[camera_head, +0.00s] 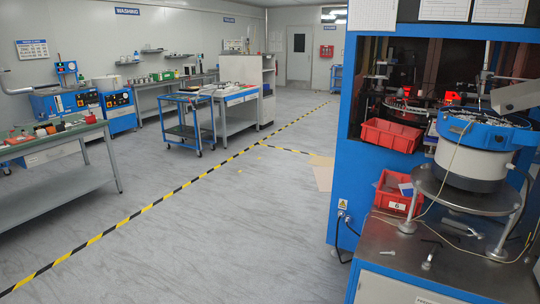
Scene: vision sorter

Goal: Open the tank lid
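The blue sorter machine (341,175) stands at the right in the head view. A round feeder bowl with a blue rim (482,135) and a pale lower body (470,165) sits on a round metal stand beside it. A grey angled metal part (516,95) reaches in above the bowl from the right edge. I cannot tell which part is the tank or its lid, or whether a lid is open or shut. Neither of my grippers shows in this view.
Red bins (391,135) (397,195) sit at the machine. Loose tools (431,255) lie on the metal worktop (455,272). A blue cart (190,122) and benches (60,185) stand to the left. The grey floor (235,215) between is clear, crossed by yellow-black tape.

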